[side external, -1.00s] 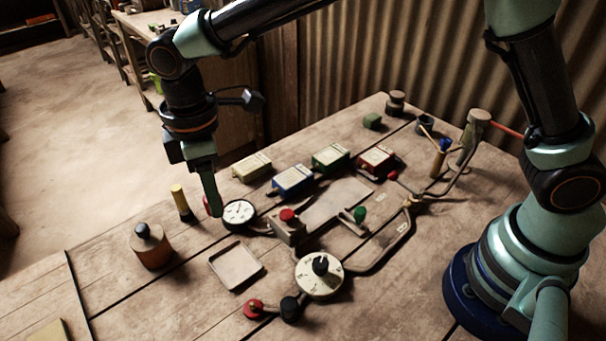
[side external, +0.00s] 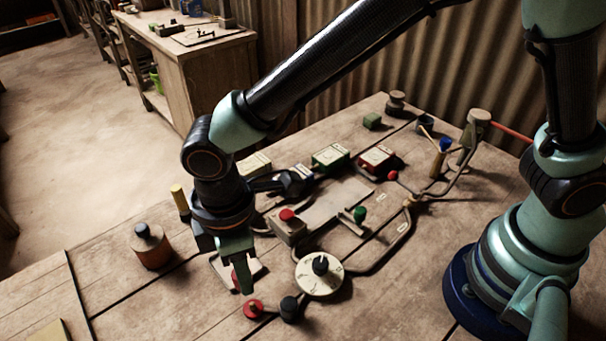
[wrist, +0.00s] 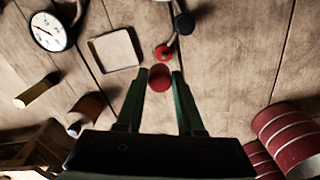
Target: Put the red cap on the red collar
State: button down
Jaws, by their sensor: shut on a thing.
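My gripper (side external: 241,284) is shut on the red cap (side external: 235,281) and holds it above the table. In the wrist view, the red cap (wrist: 160,77) sits between the two fingertips (wrist: 160,82). The red collar (side external: 253,308) is low on the table, just in front of and slightly right of my gripper in the side view. In the wrist view, the red collar (wrist: 163,52) shows just beyond the cap, apart from it in the picture. The fingers hide part of the cap in the side view.
A black round piece (side external: 289,309) is joined to the collar. A white dial with a black knob (side external: 319,274) stands close behind it. A shallow square tray (wrist: 114,50) and a round gauge (wrist: 48,31) lie to the left. An orange jar (side external: 151,248) stands farther left.

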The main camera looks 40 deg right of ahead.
aim_at(253, 303)
jog(key=shift+s+f, duration=0.4)
jog(key=shift+f, duration=2.85)
jog(key=shift+f, duration=0.6)
jog(key=c, duration=0.8)
grip_release()
jog(key=shift+r, duration=0.15)
jog(key=shift+r, duration=5.4)
